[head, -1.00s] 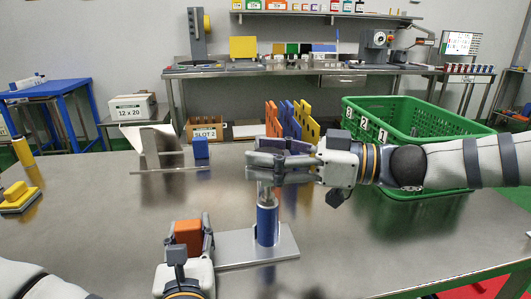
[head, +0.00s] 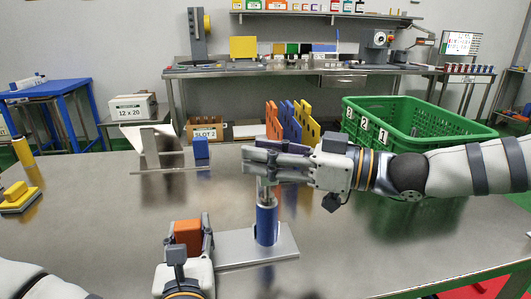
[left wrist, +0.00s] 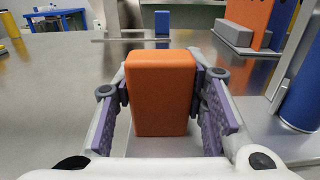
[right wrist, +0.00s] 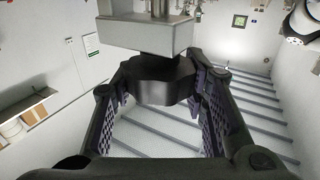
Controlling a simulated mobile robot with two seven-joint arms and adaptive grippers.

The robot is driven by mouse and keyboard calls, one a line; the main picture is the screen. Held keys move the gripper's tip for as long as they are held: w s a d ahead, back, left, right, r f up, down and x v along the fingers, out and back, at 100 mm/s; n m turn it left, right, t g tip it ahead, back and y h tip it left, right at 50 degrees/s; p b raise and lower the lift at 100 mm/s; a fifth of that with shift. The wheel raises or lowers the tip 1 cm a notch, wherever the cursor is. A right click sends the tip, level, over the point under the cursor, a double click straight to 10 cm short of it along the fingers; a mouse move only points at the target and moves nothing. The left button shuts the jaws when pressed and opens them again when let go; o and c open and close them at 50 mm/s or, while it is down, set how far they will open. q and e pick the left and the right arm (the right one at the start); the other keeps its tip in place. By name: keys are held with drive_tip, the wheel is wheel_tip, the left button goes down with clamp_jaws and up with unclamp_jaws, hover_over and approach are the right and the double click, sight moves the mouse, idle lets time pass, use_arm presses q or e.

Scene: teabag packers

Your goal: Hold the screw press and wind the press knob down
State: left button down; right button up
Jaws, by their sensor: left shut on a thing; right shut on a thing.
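The screw press stands on the steel table, with a flat metal base plate (head: 275,243) and an upright blue cylinder (head: 267,222). An orange block (head: 187,236) is at the plate's left end. My left gripper (head: 190,228) is shut on it, with a finger on each side in the left wrist view (left wrist: 160,95). My right gripper (head: 262,160) is at the top of the press, above the blue cylinder. In the right wrist view its fingers close on the dark press knob (right wrist: 163,80), below a grey metal block. The head view hides the knob behind the fingers.
A green crate (head: 470,135) stands at the right, behind my right arm. Orange, blue and yellow upright panels (head: 305,125) stand behind the press. A metal stand (head: 158,150) with a blue block (head: 201,148) is further left. A yellow-topped block (head: 18,195) lies far left.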

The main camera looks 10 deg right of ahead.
drive_tip(key=m+t+h, duration=0.2)
drive_tip(key=t, duration=0.1)
drive_tip(key=m+t+h, duration=0.1)
drive_tip(key=shift+s+a+r+m+t, duration=0.2)
drive_tip(key=shift+a+r+m+t, duration=0.1)
drive_tip(key=shift+t, duration=0.1)
drive_tip(key=m+t+h, duration=0.2)
drive_tip(key=h, duration=0.1)
drive_tip(key=shift+d+f, duration=0.1)
drive_tip(key=shift+f, duration=0.05)
use_arm(q)
drive_tip(key=shift+s, duration=0.1)
use_arm(e)
drive_tip(key=m+t+h, duration=0.1)
drive_tip(key=m+h, duration=0.1)
drive_tip(key=h, duration=0.1)
drive_tip(key=m+t+h, duration=0.1)
drive_tip(key=m+h, duration=0.1)
drive_tip(key=h, duration=0.1)
drive_tip(key=shift+w+d+f+t+h, duration=0.1)
drive_tip(key=shift+w+d+t+h, duration=0.1)
drive_tip(key=shift+t+h, duration=0.1)
drive_tip(key=shift+d+m+h, duration=0.15)
drive_tip(key=shift+m+h, duration=2.25)
drive_tip(key=shift+h, duration=1.2)
drive_tip(key=o, duration=1.2)
drive_tip(key=shift+s, duration=0.1)
